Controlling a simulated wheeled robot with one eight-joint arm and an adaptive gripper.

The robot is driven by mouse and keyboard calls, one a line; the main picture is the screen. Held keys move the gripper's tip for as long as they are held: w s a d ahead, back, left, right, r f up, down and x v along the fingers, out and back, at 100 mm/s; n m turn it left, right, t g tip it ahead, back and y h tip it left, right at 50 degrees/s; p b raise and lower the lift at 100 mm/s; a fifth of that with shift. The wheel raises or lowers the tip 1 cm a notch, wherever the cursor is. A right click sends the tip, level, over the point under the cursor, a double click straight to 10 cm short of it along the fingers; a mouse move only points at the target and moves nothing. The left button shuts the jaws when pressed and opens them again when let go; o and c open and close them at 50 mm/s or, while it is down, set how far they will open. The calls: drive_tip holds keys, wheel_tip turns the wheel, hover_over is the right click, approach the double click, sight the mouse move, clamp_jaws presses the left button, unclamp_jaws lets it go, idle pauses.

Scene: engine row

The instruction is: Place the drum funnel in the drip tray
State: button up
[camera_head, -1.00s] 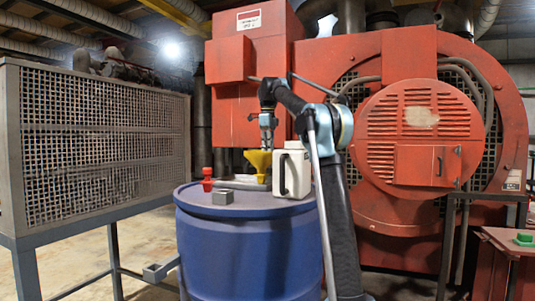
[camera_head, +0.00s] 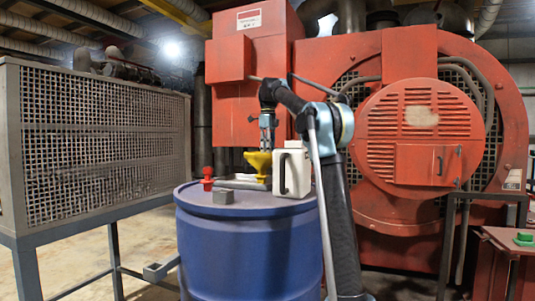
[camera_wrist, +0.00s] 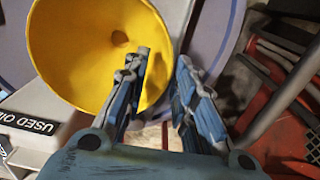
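The yellow drum funnel (camera_head: 259,164) stands upright on the blue drum's top, beside the white jug. Its wide mouth shows in the wrist view (camera_wrist: 85,45). My gripper (camera_head: 267,149) points down at the funnel's rim in the head view. In the wrist view my gripper (camera_wrist: 162,75) is open; one finger overlaps the funnel's mouth and the other is outside the rim, with a gap between them. I cannot tell whether either finger touches the funnel. A low grey tray (camera_head: 235,184), apparently the drip tray, lies on the drum top, partly hidden behind the funnel.
The white jug (camera_head: 297,180) stands close to the right of the funnel; "USED OI" lettering (camera_wrist: 34,126) shows in the wrist view. A red fitting (camera_head: 207,178) and a small grey block (camera_head: 223,197) sit on the blue drum (camera_head: 250,250). Red machinery (camera_head: 415,130) stands behind.

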wheel_tip(320, 180, up, 7)
drive_tip(key=shift+r, duration=0.2)
idle(0.4)
idle(0.4)
